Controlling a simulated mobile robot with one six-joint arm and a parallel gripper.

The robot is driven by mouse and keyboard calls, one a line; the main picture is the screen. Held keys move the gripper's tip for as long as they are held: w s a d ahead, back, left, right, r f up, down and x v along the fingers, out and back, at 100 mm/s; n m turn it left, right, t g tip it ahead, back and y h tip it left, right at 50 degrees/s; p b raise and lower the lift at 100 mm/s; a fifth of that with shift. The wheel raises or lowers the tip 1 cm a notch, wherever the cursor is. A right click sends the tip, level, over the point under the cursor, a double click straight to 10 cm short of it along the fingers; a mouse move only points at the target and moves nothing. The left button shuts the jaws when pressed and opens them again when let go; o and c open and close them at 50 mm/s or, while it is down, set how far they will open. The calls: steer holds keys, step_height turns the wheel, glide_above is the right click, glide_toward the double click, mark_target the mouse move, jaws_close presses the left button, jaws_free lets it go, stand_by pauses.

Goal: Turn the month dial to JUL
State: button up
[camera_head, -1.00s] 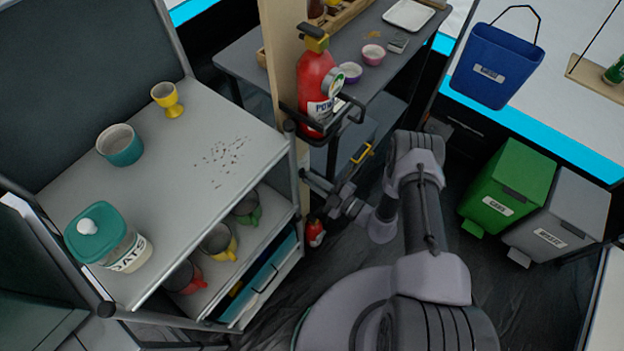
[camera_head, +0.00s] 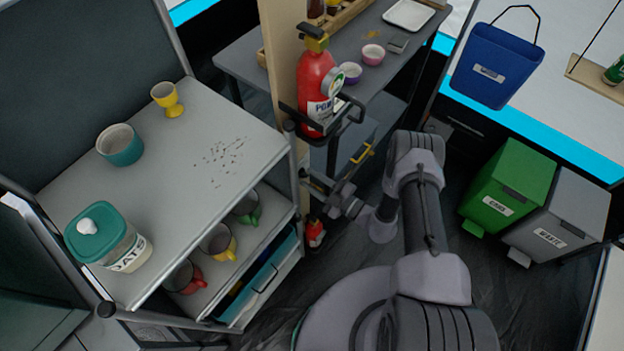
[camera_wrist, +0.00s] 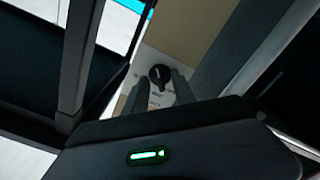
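In the wrist view a small dark round dial (camera_wrist: 160,74) with a pale mark sits on a beige panel (camera_wrist: 185,50). No month lettering can be read. My gripper (camera_wrist: 159,92) shows its two dark fingers apart, one toward each lower side of the dial. I cannot tell whether they touch it. In the head view my gripper (camera_head: 318,185) is beside the wooden post, below the red fire extinguisher; the dial is not visible there.
The red extinguisher (camera_head: 318,85) hangs in a black bracket on the wooden post (camera_head: 283,50). A grey shelf unit (camera_head: 215,115) with cups and an oats jar (camera_head: 105,238) stands left. A desk (camera_head: 240,55) is behind. Green (camera_head: 508,185) and grey (camera_head: 560,215) bins stand right.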

stand_by(0.3)
steer(key=p+v, duration=0.4)
steer(key=v, duration=1.3)
steer(key=shift+s+d, duration=0.1)
steer(key=shift+d, duration=0.05)
